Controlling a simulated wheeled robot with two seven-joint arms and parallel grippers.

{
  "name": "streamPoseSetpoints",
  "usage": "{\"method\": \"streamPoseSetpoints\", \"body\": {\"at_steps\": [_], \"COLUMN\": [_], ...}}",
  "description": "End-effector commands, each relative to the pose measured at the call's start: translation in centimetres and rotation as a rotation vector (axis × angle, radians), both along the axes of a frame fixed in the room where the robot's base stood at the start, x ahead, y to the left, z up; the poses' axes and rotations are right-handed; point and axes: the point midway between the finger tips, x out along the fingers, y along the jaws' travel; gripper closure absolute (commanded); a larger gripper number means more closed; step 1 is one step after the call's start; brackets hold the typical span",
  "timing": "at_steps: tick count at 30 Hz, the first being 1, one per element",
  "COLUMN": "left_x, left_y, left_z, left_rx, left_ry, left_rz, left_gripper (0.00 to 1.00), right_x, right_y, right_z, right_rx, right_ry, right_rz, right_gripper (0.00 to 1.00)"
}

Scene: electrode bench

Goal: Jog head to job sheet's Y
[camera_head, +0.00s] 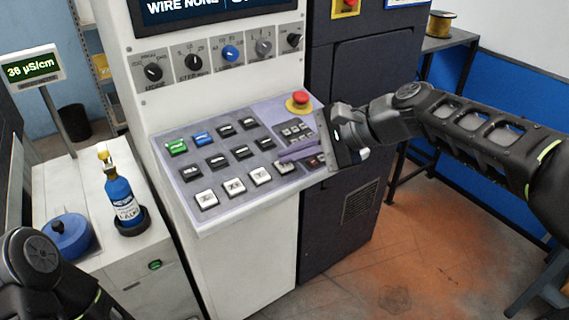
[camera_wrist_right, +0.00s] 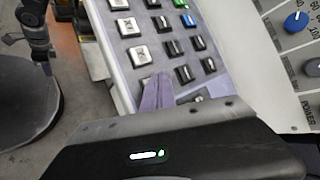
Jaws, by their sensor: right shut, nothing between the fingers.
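The sloped control panel (camera_head: 225,215) carries rows of dark keys, a green key (camera_head: 177,147), a blue key (camera_head: 202,138) and a front row of white keys (camera_head: 234,187). A smaller key cluster (camera_head: 294,130) sits at its right. My right gripper (camera_head: 284,158) is shut and empty, with its purple fingers over the right part of the panel, close to the end of the white row. In the right wrist view the closed fingertips (camera_wrist_right: 158,88) lie near the white keys (camera_wrist_right: 139,55); contact cannot be told. The display (camera_head: 190,8) reads "WIRE NONE". No job sheet is recognisable.
A red stop button (camera_head: 299,100) stands at the panel's back right. Knobs (camera_head: 231,54) line the upright face above. A blue bottle (camera_head: 122,197), a blue pot (camera_head: 68,236) and a conductivity meter (camera_head: 36,67) are at left. My left arm shows at lower left.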

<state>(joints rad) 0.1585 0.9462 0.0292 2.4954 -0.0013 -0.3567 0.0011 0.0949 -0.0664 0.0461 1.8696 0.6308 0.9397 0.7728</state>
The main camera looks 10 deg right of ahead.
Motion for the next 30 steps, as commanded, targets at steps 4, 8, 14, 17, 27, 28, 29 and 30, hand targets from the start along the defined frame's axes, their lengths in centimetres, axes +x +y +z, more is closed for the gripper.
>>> {"method": "streamPoseSetpoints", "body": {"at_steps": [4, 8, 14, 17, 27, 28, 29, 30], "left_x": [0.0, 0.0, 0.0, 0.0, 0.0, 0.0, 0.0, 0.0], "left_y": [0.0, 0.0, 0.0, 0.0, 0.0, 0.0, 0.0, 0.0], "left_z": [-0.2, -0.3, -0.4, -0.4, 0.1, 0.3, 0.4, 0.6], "left_rx": [0.000, 0.000, 0.000, 0.000, 0.000, 0.000, 0.000, 0.000], "left_ry": [0.000, 0.000, 0.000, 0.000, 0.000, 0.000, 0.000, 0.000], "left_rz": [0.000, 0.000, 0.000, 0.000, 0.000, 0.000, 0.000, 0.000], "left_gripper": [1.00, 1.00, 1.00, 1.00, 1.00, 1.00, 1.00, 1.00], "right_x": [0.0, 0.1, 0.1, 0.1, 0.0, 0.0, 0.0, -0.1], "right_y": [0.0, 0.0, 0.1, 0.1, 0.0, 0.0, 0.0, 0.0], "right_z": [-0.2, -0.4, -0.7, -0.6, -0.1, 0.1, 0.2, 0.5], "right_rx": [0.000, 0.000, 0.000, 0.000, -0.001, -0.001, -0.001, -0.001], "right_ry": [0.000, 0.001, 0.001, 0.001, 0.001, 0.001, 0.001, 0.001], "right_rz": [0.000, -0.001, 0.000, 0.000, 0.000, 0.000, 0.000, 0.000], "right_gripper": [1.00, 1.00, 1.00, 1.00, 1.00, 1.00, 1.00, 1.00]}}
